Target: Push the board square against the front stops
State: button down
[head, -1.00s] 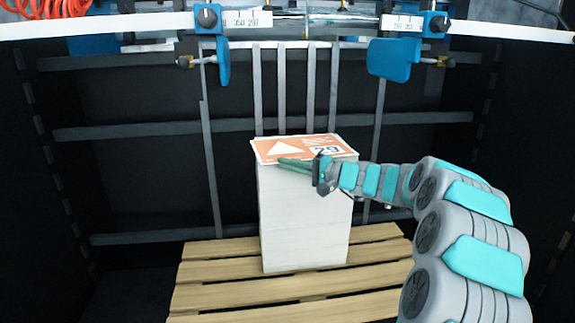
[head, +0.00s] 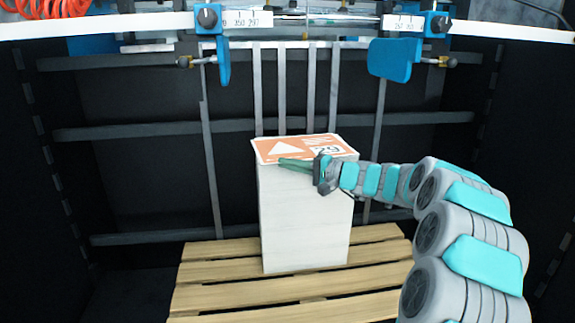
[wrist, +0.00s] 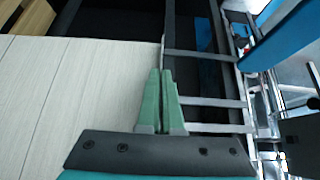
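The board (head: 330,140), a thin orange and white sheet with a white triangle and a number, lies on top of a tall pale stack (head: 305,220). The front stops, several upright grey bars (head: 283,90), stand just behind the stack. Whether the board touches them is unclear. My gripper (head: 281,163) is at the board's near edge, its green fingers lying along it. In the wrist view the gripper (wrist: 160,75) has its fingers together, with nothing clearly held. The stack's pale lined side (wrist: 70,90) fills the left, and the bars (wrist: 210,102) are on the right.
The stack stands on a wooden pallet (head: 240,271). Two blue side plates (head: 390,58) hang from a white beam (head: 300,29) with knobs and scales. Dark walls and cross rails (head: 130,128) surround the bay. There is free room left of the stack.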

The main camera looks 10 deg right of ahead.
jog(key=shift+w+d+r, duration=0.15)
jog(key=shift+w+d, duration=0.2)
jog(key=shift+w, duration=0.25)
jog(key=c, duration=1.5)
grip_release()
jog(key=shift+c, duration=0.2)
jog(key=o, duration=0.5)
jog(key=shift+w+d, duration=0.1)
jog(key=shift+o, duration=0.2)
jog(key=shift+d, duration=0.2)
jog(key=shift+s+d+f, duration=0.2)
jog(key=shift+d, duration=0.05)
jog(key=v, duration=0.6)
jog(key=shift+s+r+b, duration=0.25)
jog(key=shift+s+b, duration=0.2)
jog(key=shift+s, duration=0.15)
